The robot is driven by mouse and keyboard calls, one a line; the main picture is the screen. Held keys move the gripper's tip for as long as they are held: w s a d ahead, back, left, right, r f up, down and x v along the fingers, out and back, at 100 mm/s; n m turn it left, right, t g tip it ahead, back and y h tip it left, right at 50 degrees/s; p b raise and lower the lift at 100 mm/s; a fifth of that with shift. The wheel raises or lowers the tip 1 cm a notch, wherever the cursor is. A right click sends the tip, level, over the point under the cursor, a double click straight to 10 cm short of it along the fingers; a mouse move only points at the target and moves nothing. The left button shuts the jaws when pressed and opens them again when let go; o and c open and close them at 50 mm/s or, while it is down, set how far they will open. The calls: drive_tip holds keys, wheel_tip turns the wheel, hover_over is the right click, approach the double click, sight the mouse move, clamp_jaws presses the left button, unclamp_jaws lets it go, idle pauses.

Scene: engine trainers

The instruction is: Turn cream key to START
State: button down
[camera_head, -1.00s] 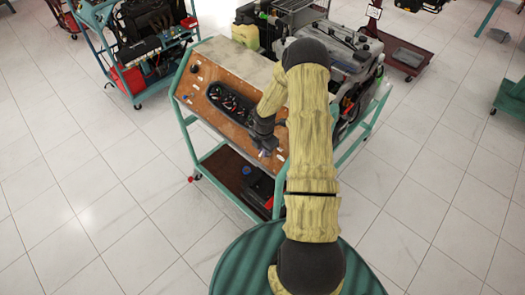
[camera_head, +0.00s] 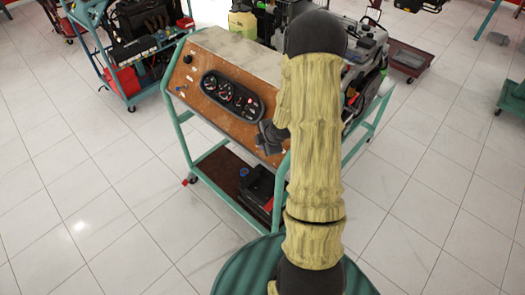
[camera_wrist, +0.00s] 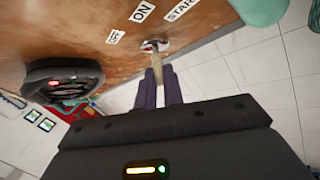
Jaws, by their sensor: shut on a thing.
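In the wrist view, the cream key (camera_wrist: 156,62) sticks out from a round key switch (camera_wrist: 153,45) on the brown panel. My gripper (camera_wrist: 161,75) has its two purple fingers shut on the key's outer part. The OFF label (camera_wrist: 114,37), ON label (camera_wrist: 142,12) and START label (camera_wrist: 181,10) lie around the switch. I cannot tell which label the key is turned to. In the head view, my dark gripper (camera_head: 269,139) is at the panel's lower right, partly behind my arm; the key is hidden there.
The sloped brown panel (camera_head: 205,100) stands on a green wheeled frame (camera_head: 182,133). A black gauge cluster (camera_head: 232,95) sits left of my gripper; it also shows in the wrist view (camera_wrist: 62,80). An engine (camera_head: 362,45) is behind my arm. Tiled floor (camera_head: 90,210) is clear at left.

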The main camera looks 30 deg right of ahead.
drive_tip(key=m+t+b, duration=0.1)
drive_tip(key=b, duration=0.2)
drive_tip(key=m+t+b, duration=0.1)
drive_tip(key=b, duration=0.2)
drive_tip(key=f+m+t+h+b, duration=0.1)
drive_tip(key=b, duration=0.2)
drive_tip(key=shift+s+b, duration=0.25)
drive_tip(key=shift+b, duration=0.15)
drive_tip(key=m+t+b, duration=0.1)
drive_tip(key=b, duration=0.2)
drive_tip(key=shift+r+h, duration=0.1)
drive_tip(key=shift+h, duration=0.2)
drive_tip(key=shift+s+r+m, duration=0.1)
drive_tip(key=shift+r+m, duration=0.05)
drive_tip(key=shift+m, duration=0.25)
